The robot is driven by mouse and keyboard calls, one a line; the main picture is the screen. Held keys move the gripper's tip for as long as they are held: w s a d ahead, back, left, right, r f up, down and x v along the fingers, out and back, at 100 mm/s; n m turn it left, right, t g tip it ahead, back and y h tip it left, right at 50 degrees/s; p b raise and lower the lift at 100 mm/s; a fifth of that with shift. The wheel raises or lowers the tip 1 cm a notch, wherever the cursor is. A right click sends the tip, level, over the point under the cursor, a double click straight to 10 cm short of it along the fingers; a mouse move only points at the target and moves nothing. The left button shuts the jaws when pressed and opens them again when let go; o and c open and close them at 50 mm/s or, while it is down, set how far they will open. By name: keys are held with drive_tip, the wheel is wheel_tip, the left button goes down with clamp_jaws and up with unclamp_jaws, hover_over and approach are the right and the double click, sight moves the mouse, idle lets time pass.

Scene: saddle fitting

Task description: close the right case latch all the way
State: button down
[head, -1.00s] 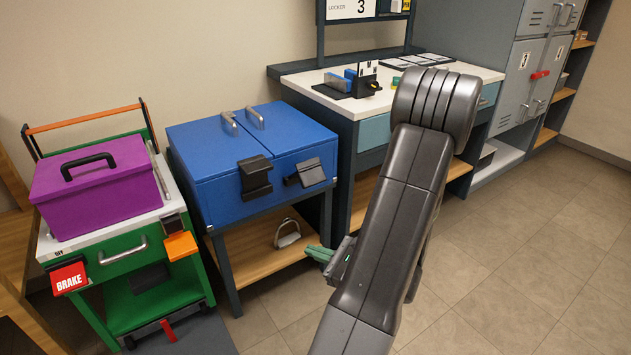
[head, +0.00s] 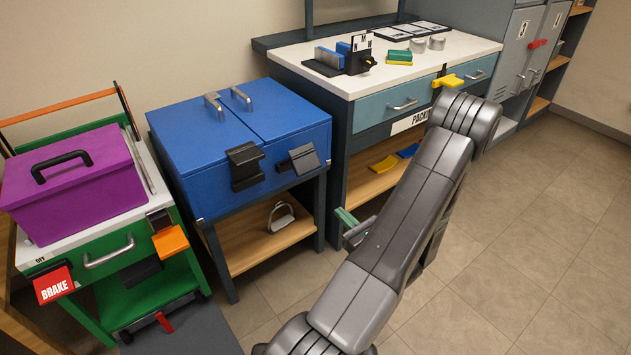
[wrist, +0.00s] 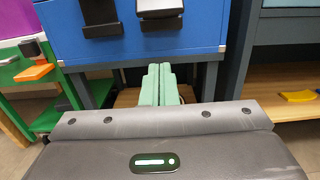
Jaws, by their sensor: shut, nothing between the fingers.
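The blue case (head: 240,135) stands on a dark-framed stand with its lid down. Its left latch (head: 245,166) is a dark plate on the front. The right latch (head: 299,159) has a plate standing out at a slant from the front face. In the wrist view the left latch (wrist: 100,18) and right latch (wrist: 160,14) show at the top edge, partly cut off. My gripper (head: 346,218) has green fingers, shut and empty, lower than the right latch and to its right in the head view. The fingers (wrist: 158,85) point toward the stand below the case, apart from the latch.
A stirrup (head: 280,216) lies on the wooden shelf under the case. A green cart (head: 110,255) with a purple box (head: 75,180) stands left. A workbench (head: 440,48) with drawers stands right. Open tiled floor (head: 500,260) lies in front.

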sight(298, 162)
drive_tip(key=shift+a, duration=0.1)
drive_tip(key=r+b+x, duration=0.1)
drive_tip(key=r+x, duration=0.1)
drive_tip(key=x, duration=1)
drive_tip(key=shift+w+r, duration=0.25)
drive_tip(key=shift+r, duration=0.2)
drive_tip(key=shift+a+r, duration=0.1)
drive_tip(key=shift+r, duration=0.05)
